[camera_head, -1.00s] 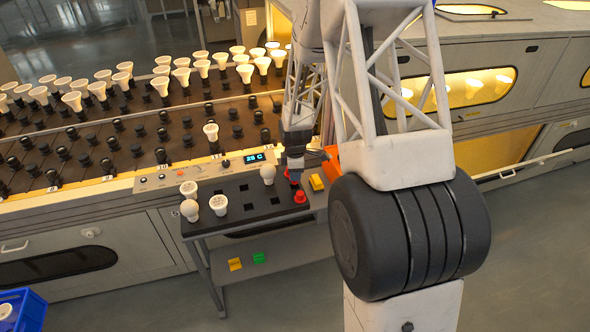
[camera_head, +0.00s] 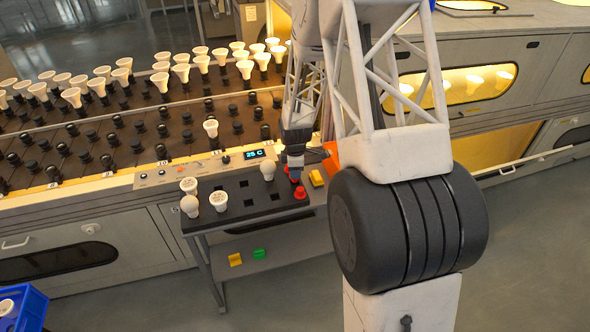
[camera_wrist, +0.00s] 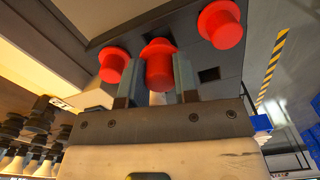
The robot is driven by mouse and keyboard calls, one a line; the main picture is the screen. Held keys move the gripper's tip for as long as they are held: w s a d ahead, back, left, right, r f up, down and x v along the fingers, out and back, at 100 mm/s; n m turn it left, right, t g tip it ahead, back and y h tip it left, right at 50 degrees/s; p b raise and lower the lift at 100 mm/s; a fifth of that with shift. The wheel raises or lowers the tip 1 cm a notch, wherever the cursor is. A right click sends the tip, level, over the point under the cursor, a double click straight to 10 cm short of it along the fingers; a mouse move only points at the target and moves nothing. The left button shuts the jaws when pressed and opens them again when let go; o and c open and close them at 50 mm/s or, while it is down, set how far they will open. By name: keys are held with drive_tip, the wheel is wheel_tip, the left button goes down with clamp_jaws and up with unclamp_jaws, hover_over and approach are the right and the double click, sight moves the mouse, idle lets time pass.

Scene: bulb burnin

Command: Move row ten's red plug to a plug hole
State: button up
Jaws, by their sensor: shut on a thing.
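My gripper (camera_wrist: 157,78) is shut on a red plug (camera_wrist: 159,66) in the wrist view, one finger on each side of it. A second red plug (camera_wrist: 114,64) stands to its left and a third red plug (camera_wrist: 221,25) to its upper right, both apart from the fingers. In the head view my gripper (camera_head: 296,174) points down at the right part of the dark cart top (camera_head: 235,212). A red plug (camera_head: 300,193) shows just in front of it. The held plug's lower end is hidden, so I cannot tell whether it sits in a hole.
Several white bulbs (camera_head: 219,201) stand on the cart's left side, among square holes (camera_head: 275,197). A yellow block (camera_head: 317,178) and an orange bin (camera_head: 331,157) are to the gripper's right. Behind are the bulb racks (camera_head: 120,135) and a display (camera_head: 255,154) reading 25 C.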

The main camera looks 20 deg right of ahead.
drive_tip(key=shift+f, duration=1.5)
drive_tip(key=o, duration=1)
drive_tip(key=shift+r, duration=3.85)
drive_tip(key=shift+r, duration=0.1)
